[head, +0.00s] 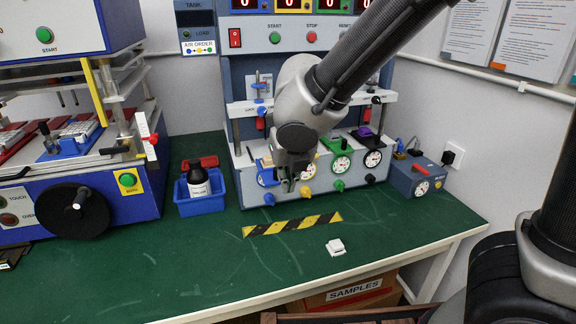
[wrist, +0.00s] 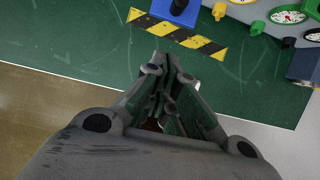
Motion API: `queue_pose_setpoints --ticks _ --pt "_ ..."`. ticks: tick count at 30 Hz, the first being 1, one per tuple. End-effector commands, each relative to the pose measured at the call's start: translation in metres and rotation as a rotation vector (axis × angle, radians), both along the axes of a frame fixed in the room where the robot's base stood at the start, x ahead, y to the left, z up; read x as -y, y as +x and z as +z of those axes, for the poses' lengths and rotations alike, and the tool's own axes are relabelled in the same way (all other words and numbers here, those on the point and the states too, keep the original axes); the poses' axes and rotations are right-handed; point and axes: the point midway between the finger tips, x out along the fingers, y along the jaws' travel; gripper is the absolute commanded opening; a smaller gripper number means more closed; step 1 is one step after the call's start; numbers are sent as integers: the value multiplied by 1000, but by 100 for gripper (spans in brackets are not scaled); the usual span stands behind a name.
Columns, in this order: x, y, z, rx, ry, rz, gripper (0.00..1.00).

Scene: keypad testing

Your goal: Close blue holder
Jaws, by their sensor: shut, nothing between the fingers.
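A blue holder (head: 266,177) with a round dial sits at the left end of the row of coloured holders on the test station. My gripper (head: 288,184) hangs in front of this row, just right of the blue holder, and partly hides it. I cannot tell how far it is from the holder. In the wrist view my gripper (wrist: 167,60) has its fingers together and empty, over the green table. A blue part (wrist: 180,12) at the top edge there is cut off; I cannot tell if it is the holder.
Striped tape (head: 293,224) and a small white piece (head: 336,247) lie on the green table. The front table is mostly clear.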

Motion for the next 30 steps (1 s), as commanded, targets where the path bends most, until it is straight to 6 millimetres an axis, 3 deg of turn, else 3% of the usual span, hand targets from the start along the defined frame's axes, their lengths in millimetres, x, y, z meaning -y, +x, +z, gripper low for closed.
queue_pose_setpoints --ticks 5,12,26,30 --pt "-3 14 -34 -4 -3 -2 0" --pt "-12 44 -30 -1 1 -3 0" --pt "-13 50 -30 -1 0 -2 0" --pt "-18 67 -30 -1 0 -5 0"
